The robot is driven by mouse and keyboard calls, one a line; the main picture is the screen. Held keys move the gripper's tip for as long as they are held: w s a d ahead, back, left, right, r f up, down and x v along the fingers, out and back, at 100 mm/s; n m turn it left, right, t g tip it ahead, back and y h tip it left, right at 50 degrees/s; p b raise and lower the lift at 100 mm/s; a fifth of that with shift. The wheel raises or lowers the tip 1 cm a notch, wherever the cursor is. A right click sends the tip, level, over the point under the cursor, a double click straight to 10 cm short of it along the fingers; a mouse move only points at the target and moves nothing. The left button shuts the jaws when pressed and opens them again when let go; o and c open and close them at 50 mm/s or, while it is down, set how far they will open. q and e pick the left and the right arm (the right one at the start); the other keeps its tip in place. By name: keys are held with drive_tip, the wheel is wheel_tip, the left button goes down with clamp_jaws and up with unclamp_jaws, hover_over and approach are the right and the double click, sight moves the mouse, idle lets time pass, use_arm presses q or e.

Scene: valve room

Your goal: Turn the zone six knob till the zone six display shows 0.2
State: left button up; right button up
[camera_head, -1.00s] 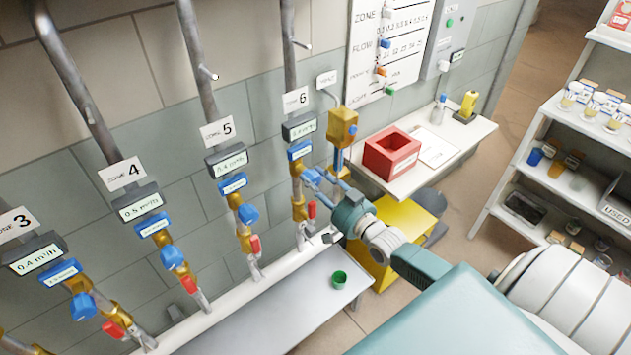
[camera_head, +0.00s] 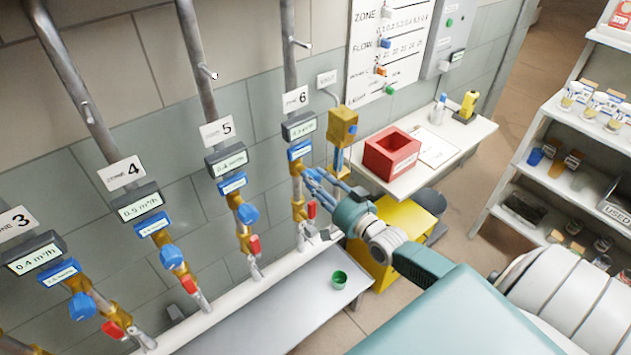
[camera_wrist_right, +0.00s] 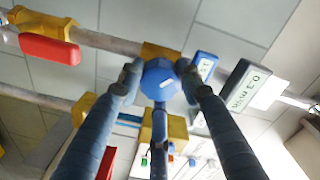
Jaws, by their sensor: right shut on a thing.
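The zone six display (camera_head: 300,129) is a dark box with a pale screen on the pipe under the "6" sign (camera_head: 296,99). It also shows in the right wrist view (camera_wrist_right: 246,88), tilted, where it seems to read 0.3 m³/h; the digits are small. The zone six knob (camera_wrist_right: 160,79) is blue and faceted, between my fingertips in the right wrist view. My right gripper (camera_head: 315,181) is shut on this knob and hides most of it in the head view. My left gripper is not in view.
A red-handled valve (camera_head: 311,209) sits just below the gripper, and a brass fitting (camera_head: 342,125) stands to its right. Zone five's blue knob (camera_head: 248,214) is to the left. A grey bench (camera_head: 275,310) with a green cup (camera_head: 339,280) lies below.

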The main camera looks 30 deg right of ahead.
drive_tip(key=o, duration=1.1)
drive_tip(key=shift+o, duration=0.2)
drive_tip(key=s, duration=1.2)
drive_tip(key=shift+d+r, duration=0.2)
drive_tip(key=shift+d, duration=0.25)
